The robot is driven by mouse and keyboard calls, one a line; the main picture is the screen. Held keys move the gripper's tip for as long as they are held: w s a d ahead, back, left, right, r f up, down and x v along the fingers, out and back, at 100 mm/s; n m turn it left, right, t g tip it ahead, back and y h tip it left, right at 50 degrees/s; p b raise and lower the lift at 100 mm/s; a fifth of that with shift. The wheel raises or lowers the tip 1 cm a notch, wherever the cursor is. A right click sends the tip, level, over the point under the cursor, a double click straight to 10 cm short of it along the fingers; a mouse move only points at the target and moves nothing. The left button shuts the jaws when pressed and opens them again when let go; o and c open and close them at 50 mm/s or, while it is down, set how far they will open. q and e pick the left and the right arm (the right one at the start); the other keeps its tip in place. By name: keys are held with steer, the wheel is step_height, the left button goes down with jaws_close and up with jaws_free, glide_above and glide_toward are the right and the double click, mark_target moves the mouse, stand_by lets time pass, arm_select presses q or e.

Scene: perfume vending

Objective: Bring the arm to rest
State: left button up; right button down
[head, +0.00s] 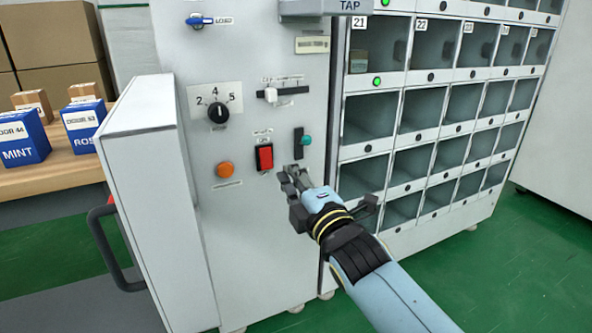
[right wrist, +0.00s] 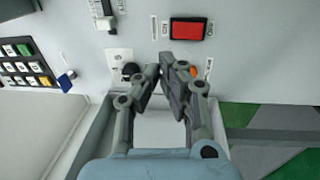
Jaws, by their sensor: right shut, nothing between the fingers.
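My right arm (head: 385,285) reaches in from the lower right of the head view, light blue with a black and yellow wrist. My right gripper (head: 290,178) is shut and empty, in front of the vending machine's control panel (head: 255,125), just below and right of the red switch (head: 264,157). In the right wrist view the fingers (right wrist: 163,72) are together with nothing between them, and the red switch (right wrist: 187,30) is beyond them. Whether the fingertips touch the panel I cannot tell. My left gripper is not in view.
The panel carries a black dial (head: 218,112), an orange button (head: 225,169), a teal-knobbed slider (head: 306,140) and a blue lever (head: 200,20). Right of it are numbered compartments (head: 430,105). An open panel door (head: 150,200) stands left. Blue boxes (head: 22,138) sit on a wooden table (head: 50,178).

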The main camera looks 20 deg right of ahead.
steer(key=shift+s, duration=0.65)
steer(key=s+d+f+m+g+p, duration=0.3)
steer(key=s+f+g, duration=0.2)
steer(key=s+f, duration=0.8)
steer(key=s+d+f+m+g+p, duration=0.3)
steer(key=s+f, duration=0.6)
steer(key=f, duration=0.7)
steer(key=s+d+f+m+g, duration=0.1)
steer(key=s+f+m+g, duration=0.2)
steer(key=s, duration=0.8)
steer(key=s+d+f+m+g+h+p, duration=0.1)
steer(key=s+f+m+g, duration=0.3)
steer(key=s, duration=0.8)
steer(key=s+d+f+m+g, duration=0.2)
steer(key=s+f+m, duration=0.3)
steer(key=s, duration=0.6)
steer(key=shift+s+f+g+h, duration=0.3)
steer(key=shift+f+g, duration=0.15)
steer(key=shift+g, duration=0.45)
